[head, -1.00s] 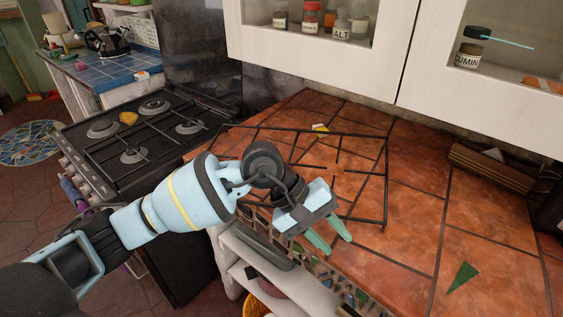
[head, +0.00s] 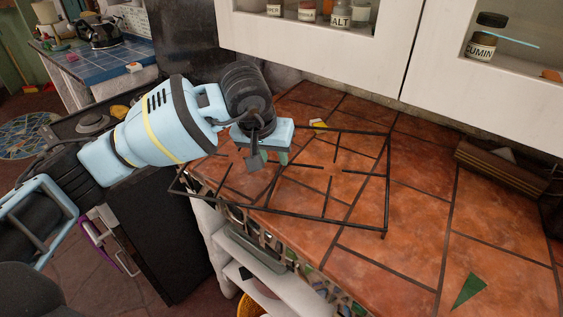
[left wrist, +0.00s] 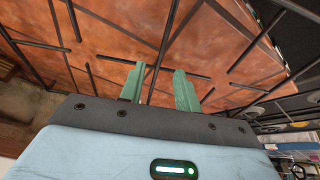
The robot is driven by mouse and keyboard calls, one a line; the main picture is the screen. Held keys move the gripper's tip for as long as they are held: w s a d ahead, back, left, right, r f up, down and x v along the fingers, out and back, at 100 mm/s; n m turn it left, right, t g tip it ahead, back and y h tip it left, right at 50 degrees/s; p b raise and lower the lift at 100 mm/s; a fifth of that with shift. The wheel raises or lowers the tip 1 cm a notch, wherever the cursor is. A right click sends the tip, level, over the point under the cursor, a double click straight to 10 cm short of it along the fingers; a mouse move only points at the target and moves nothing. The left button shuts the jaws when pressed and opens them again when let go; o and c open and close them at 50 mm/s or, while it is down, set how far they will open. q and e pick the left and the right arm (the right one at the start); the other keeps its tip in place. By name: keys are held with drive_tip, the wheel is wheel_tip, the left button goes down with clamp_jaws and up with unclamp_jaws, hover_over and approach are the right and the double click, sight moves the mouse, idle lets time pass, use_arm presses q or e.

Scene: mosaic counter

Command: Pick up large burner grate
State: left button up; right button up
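The large burner grate (head: 387,185) is a black, thin-barred rectangular frame lying on the orange tiled counter in the head view. Its left end reaches the counter's edge near the stove. My left gripper (head: 264,158) is over the left half of the grate, pointing down, and its arm hides part of the far left side. In the left wrist view the two green fingers (left wrist: 158,68) are apart, with a bar of the grate (left wrist: 167,35) showing in line with the gap between them. I cannot tell whether they touch it. My right gripper is not in view.
The black stove (head: 92,122) stands left of the counter, partly behind my arm. White cupboards (head: 420,60) hang over the counter's back. A small yellow item (head: 319,124) lies by the grate's far edge. A wooden rack (head: 500,172) stands at right. The right counter is mostly clear.

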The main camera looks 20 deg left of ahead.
sight(279, 167)
use_arm(q)
drive_tip(key=shift+x, duration=2.7)
drive_tip(key=shift+w+r, duration=0.1)
drive_tip(key=shift+w, duration=0.05)
clamp_jaws()
drive_tip(key=shift+r, duration=0.2)
